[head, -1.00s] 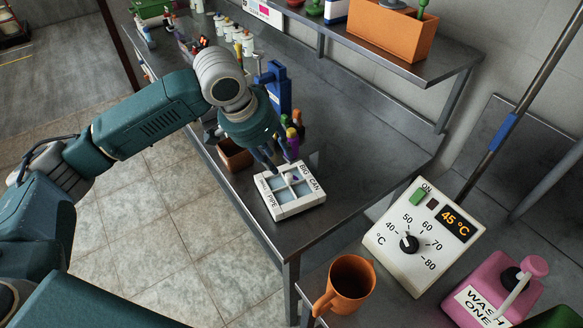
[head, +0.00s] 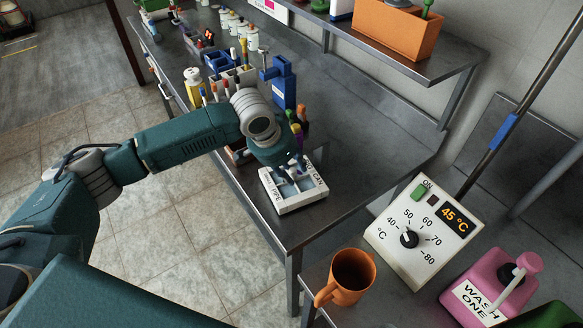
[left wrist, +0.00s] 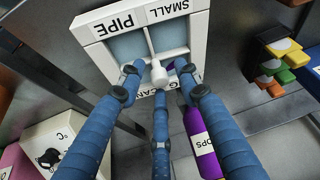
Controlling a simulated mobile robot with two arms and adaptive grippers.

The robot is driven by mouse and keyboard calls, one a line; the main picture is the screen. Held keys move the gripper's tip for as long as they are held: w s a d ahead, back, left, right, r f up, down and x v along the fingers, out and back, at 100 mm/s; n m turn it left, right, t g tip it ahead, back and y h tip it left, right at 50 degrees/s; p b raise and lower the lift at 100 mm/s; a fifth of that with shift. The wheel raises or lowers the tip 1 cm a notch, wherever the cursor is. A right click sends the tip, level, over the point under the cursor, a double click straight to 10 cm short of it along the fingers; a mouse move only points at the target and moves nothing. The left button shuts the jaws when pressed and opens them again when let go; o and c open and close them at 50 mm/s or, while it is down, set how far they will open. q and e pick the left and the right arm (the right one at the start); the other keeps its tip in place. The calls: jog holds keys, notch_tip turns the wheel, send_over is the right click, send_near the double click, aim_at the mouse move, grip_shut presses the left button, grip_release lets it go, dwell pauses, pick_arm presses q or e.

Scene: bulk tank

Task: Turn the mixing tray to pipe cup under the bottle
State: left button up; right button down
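The mixing tray (head: 296,206) is a white square with several shallow cups, on the metal bench near its front corner. In the left wrist view the tray (left wrist: 88,27) shows PIPE and SMALL on its top edge, and a partly covered CAN label below. A white knob (left wrist: 160,74) stands at its centre. My left gripper (head: 298,166) is over the tray. Its blue fingers (left wrist: 159,76) are spread around the knob, with gaps at the sides. A purple bottle (left wrist: 203,145) stands beside the tray in the left wrist view. My right gripper is out of view.
A blue stand (head: 283,85) and small coloured-cap bottles (head: 301,118) are behind the tray. To the right are an orange mug (head: 352,277), a white temperature box (head: 405,262) reading 45 °C and a pink bottle (head: 490,285). Bare bench lies right of the tray.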

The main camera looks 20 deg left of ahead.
pick_arm(q)
jog(key=c, duration=0.8)
jog(key=shift+r, duration=0.1)
grip_shut()
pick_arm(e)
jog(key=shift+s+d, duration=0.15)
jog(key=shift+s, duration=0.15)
pick_arm(q)
jog(key=shift+r, duration=0.1)
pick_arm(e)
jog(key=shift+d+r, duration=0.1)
